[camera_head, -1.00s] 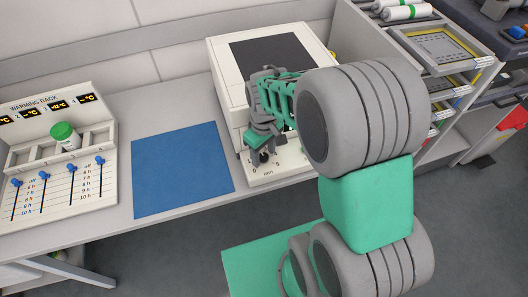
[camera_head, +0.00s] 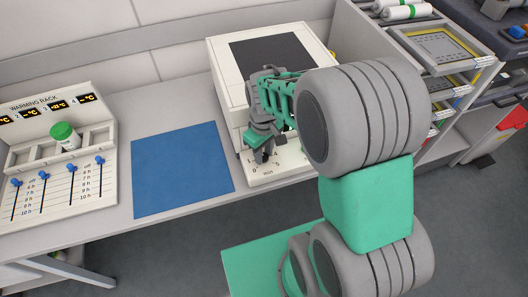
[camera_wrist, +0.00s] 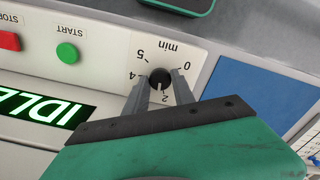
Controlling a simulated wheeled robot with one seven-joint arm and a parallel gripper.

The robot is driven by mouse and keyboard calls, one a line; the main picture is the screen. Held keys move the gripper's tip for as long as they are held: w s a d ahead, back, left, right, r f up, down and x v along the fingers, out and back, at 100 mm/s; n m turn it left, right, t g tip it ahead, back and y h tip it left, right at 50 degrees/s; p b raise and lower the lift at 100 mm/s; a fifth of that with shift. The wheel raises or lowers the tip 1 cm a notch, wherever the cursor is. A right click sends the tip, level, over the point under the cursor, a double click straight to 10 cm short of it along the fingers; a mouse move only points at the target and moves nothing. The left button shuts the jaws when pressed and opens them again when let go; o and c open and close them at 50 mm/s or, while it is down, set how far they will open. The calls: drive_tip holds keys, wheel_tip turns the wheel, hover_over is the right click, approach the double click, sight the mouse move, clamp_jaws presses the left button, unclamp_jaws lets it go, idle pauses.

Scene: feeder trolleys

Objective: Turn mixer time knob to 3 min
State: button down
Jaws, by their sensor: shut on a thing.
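The mixer (camera_head: 223,78) is a white box with a dark top panel at the back of the bench. Its time knob (camera_wrist: 159,77) is small, round and black, on a light panel marked "min", upside down in the wrist view. Numbers 0, 2, 4 and 5 show around it; the 3 is hidden behind a finger. A pale mark at the knob lies near the 2. My gripper (camera_head: 262,154) is over the panel, its two grey fingers on either side of the knob and shut on it.
A green button (camera_wrist: 67,53), a red button (camera_wrist: 9,41) and a lit "IDLE" display (camera_wrist: 40,108) are on the mixer front. A blue mat (camera_head: 180,170) lies left of the mixer. A warming rack (camera_head: 60,160) with a green-capped bottle (camera_head: 65,135) stands farther left.

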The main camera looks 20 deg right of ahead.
drive_tip(key=shift+m, duration=3)
drive_tip(key=c, duration=1.1)
unclamp_jaws()
drive_tip(key=shift+o, duration=0.2)
wheel_tip(320, 180, up, 8)
drive_tip(key=shift+f, duration=0.1)
